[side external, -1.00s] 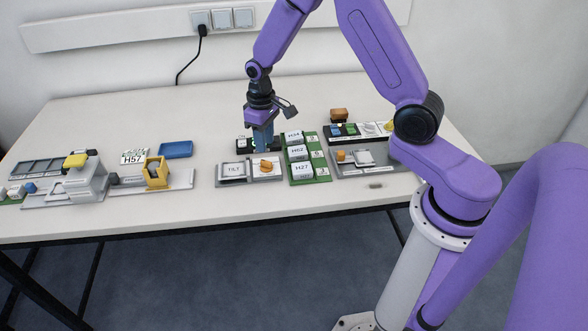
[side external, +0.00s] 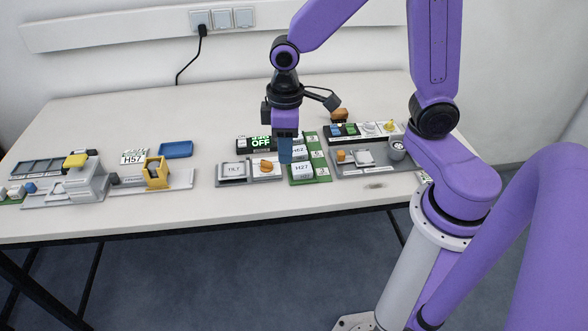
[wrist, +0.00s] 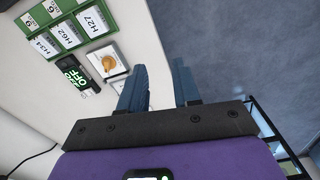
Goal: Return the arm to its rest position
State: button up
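My gripper (side external: 285,150) hangs fingers down in the side external view, in front of the green label rack. In the wrist view its two blue fingers (wrist: 160,75) stand apart with nothing between them, so it is open and empty. My purple arm is bent above the right half of the table. A black display reading OFF (side external: 261,142) is just left of the gripper, and it also shows in the wrist view (wrist: 75,75).
The green rack (side external: 325,172) holds cards H62 and H27. A grey TILT unit (side external: 234,170) with an orange knob (side external: 266,166) lies left of it. A grey station (side external: 345,170) stands right. A blue tray (side external: 176,149) and yellow-topped machine (side external: 85,180) are farther left.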

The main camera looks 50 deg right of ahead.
jog(key=s+d+r+n, duration=0.1)
jog(key=s+r+n, duration=0.1)
jog(key=s, duration=0.7)
jog(key=s+d+r+n, duration=0.1)
jog(key=s+r+n, duration=0.1)
jog(key=s, duration=0.7)
jog(key=shift+d+r+n, duration=0.35)
jog(key=shift+n, duration=0.35)
